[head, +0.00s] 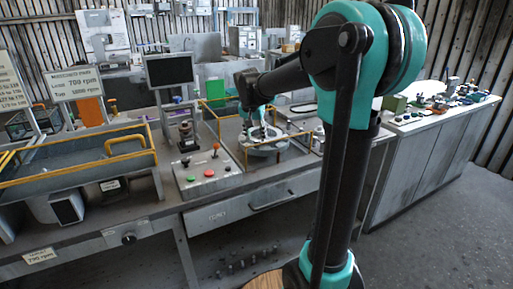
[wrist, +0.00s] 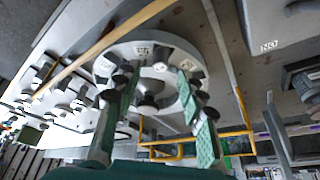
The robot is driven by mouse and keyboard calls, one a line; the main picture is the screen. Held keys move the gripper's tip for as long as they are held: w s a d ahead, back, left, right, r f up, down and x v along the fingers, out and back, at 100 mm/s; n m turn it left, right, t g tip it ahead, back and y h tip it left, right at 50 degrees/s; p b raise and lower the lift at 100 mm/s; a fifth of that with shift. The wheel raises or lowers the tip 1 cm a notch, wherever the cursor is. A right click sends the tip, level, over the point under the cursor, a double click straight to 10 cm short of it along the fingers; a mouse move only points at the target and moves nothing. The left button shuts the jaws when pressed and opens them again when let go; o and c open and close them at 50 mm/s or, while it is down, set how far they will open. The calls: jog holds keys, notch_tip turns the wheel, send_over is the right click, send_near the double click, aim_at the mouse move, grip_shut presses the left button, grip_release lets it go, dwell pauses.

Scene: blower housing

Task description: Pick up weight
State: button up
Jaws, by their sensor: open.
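My gripper (wrist: 153,82) is open, its two green-padded fingers spread over a pale round ring-shaped fixture (wrist: 150,48) with small printed labels. In the head view my gripper (head: 257,120) points down over the same fixture, inside the yellow-railed area of the bench. A small dark and grey round piece (wrist: 147,104) shows between the fingers, near the ring's centre. It may be the weight, but I cannot tell for sure. Nothing is visibly held between the fingers. My arm and fingers partly hide the fixture.
A control box (head: 208,172) with red and green buttons stands left of the fixture. Yellow rails (head: 230,148) border the fixture area. A monitor (head: 170,70) stands behind. A yellow-edged tray (head: 75,172) is at the left. A separate cabinet (head: 425,150) with small parts stands right.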

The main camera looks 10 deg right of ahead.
aim_at(256, 141)
jog(key=shift+x, duration=1.5)
grip_shut()
jog(key=shift+r, duration=0.15)
notch_tip(256, 141, up, 25)
dwell(0.3)
